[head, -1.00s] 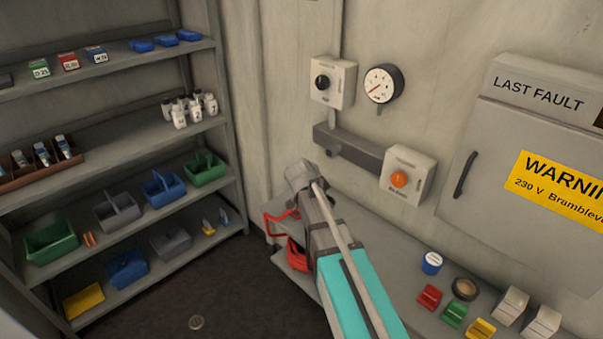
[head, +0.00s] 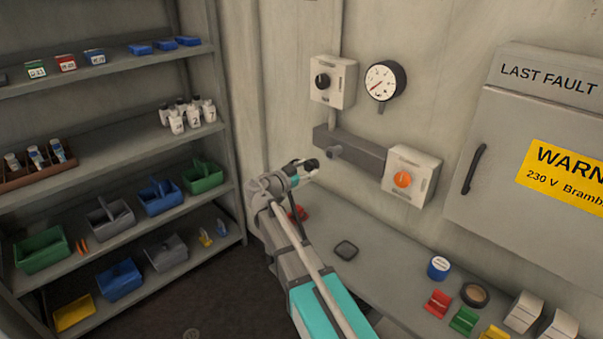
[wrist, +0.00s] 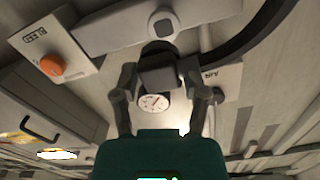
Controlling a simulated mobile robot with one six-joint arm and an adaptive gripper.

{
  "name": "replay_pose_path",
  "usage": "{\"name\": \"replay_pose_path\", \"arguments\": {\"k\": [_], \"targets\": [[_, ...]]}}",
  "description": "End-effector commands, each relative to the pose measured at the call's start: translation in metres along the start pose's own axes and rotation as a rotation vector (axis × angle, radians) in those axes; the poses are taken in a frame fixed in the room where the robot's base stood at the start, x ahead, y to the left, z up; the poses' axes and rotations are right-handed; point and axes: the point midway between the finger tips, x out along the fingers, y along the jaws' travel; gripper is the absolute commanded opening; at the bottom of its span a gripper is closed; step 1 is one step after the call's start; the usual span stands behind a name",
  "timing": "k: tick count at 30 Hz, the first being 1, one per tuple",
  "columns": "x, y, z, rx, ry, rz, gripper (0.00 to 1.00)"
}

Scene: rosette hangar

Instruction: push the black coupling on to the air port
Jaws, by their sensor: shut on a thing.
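My gripper (head: 302,172) is shut on the black coupling (head: 312,165), just left of and below the air port in the head view. The coupling also shows as a dark block between the two fingers in the wrist view (wrist: 158,72). The air port (head: 333,153) is a short grey stub on a grey wall bar (head: 365,157). In the wrist view the port's round end (wrist: 163,25) lies beyond the coupling's rounded end. The coupling appears apart from the port, with a small gap. A black hose (wrist: 255,32) curves at the wrist view's upper right.
A box with an orange knob (head: 403,179) sits right of the bar. A black-knob box (head: 322,80) and a gauge (head: 381,81) are above it. The bench (head: 385,270) below holds a dark pad (head: 346,250) and small coloured items. Shelves stand at left.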

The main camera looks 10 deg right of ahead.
Motion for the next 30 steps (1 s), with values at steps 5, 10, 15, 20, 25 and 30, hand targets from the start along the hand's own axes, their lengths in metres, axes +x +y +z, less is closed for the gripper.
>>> {"name": "replay_pose_path", "arguments": {"k": [5, 10, 15, 20, 25, 30], "targets": [[-0.003, -0.003, -0.001, -0.001, 0.015, -0.014, 0.15], [-0.003, -0.003, -0.001, -0.001, 0.014, -0.013, 0.15], [-0.002, -0.003, -0.001, -0.001, 0.013, -0.013, 0.15], [0.001, -0.004, -0.001, -0.001, 0.012, -0.012, 0.15], [0.009, -0.004, -0.001, -0.001, 0.012, -0.013, 0.15], [0.019, -0.004, -0.001, -0.001, 0.012, -0.011, 0.15]]}}
